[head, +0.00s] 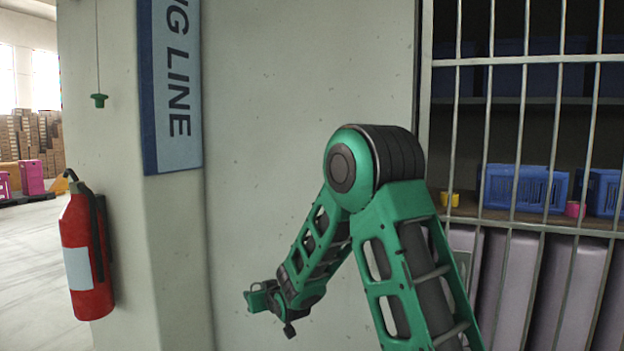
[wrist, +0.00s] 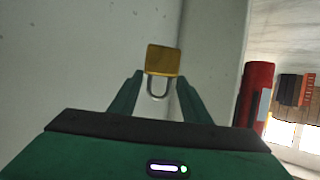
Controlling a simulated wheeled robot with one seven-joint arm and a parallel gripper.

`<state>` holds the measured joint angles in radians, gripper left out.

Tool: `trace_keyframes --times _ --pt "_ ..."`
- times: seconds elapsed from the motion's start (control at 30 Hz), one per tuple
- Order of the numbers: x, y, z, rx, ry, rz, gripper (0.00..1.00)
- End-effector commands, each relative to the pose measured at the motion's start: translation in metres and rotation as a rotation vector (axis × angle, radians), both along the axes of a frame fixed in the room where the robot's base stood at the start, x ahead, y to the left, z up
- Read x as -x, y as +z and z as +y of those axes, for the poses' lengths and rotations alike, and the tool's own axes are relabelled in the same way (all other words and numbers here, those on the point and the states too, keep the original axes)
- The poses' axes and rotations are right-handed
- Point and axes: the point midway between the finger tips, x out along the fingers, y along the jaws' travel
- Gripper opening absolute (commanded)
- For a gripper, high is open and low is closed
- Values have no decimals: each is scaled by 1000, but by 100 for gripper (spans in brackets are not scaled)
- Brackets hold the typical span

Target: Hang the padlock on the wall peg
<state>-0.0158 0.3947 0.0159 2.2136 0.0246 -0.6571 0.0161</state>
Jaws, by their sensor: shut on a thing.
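The padlock (wrist: 162,60) has a brass-coloured body and a grey shackle. In the wrist view it is held between the fingertips of my gripper (wrist: 160,84), with the shackle pointing toward the gripper's palm. In the head view my green gripper (head: 256,299) is low in front of the pale wall, at the end of the bent arm. I cannot make out the padlock in the head view. I cannot make out a wall peg in either view.
A red fire extinguisher (head: 86,252) is mounted on the pillar at left, below a green pull handle (head: 99,100) on a cord. A blue sign (head: 172,85) hangs on the wall. A barred cage (head: 523,120) with blue crates stands at right. The wall between is bare.

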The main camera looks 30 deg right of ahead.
Motion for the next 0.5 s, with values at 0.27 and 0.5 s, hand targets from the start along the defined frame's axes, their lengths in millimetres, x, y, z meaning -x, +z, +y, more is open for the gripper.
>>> trace_keyframes --times 0.27,0.5 --pt "0 1 -11 0 -13 -2 1" --pt "-4 47 -28 1 -48 -11 1"
